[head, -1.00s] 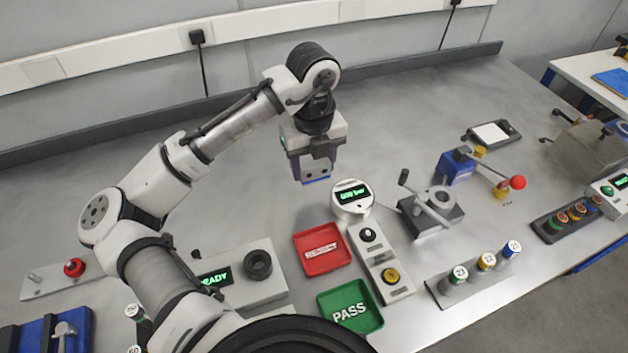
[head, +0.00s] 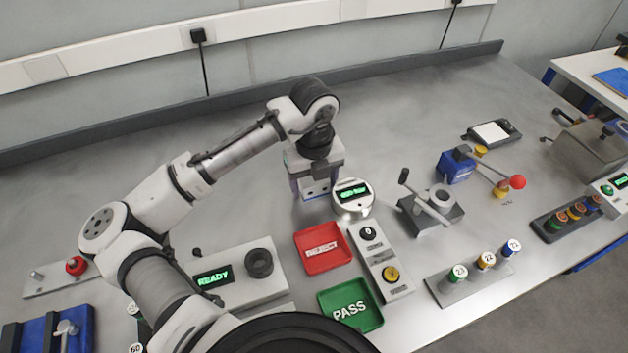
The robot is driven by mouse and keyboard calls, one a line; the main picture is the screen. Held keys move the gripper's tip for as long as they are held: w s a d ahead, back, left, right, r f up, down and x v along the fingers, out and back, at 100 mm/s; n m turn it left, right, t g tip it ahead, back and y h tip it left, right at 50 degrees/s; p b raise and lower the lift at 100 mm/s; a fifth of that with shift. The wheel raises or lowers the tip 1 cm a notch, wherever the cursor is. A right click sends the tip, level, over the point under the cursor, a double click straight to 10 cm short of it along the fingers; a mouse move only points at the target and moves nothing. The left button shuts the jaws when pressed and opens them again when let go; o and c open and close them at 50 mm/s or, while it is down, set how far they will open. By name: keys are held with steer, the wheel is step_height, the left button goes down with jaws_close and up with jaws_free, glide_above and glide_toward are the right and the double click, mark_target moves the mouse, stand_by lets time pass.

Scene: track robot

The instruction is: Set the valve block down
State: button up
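My gripper (head: 315,182) hangs fingers down over the bench, just behind and left of the round pressure gauge (head: 353,197). Between its fingers is a small grey block with dark holes and a blue lower edge, which I take to be the valve block (head: 318,187). The fingers appear closed on it. The block is low, near the bench top; I cannot tell whether its underside touches the bench. Part of it is hidden by the gripper.
In front are the red REJECT tray (head: 323,262), the green PASS tray (head: 366,322) and a control box with buttons (head: 378,252). A grey clamp fixture (head: 428,216) stands to the right. The bench behind the gripper is clear.

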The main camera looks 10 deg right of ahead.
steer(key=shift+o, duration=0.7)
steer(key=shift+r, duration=0.1)
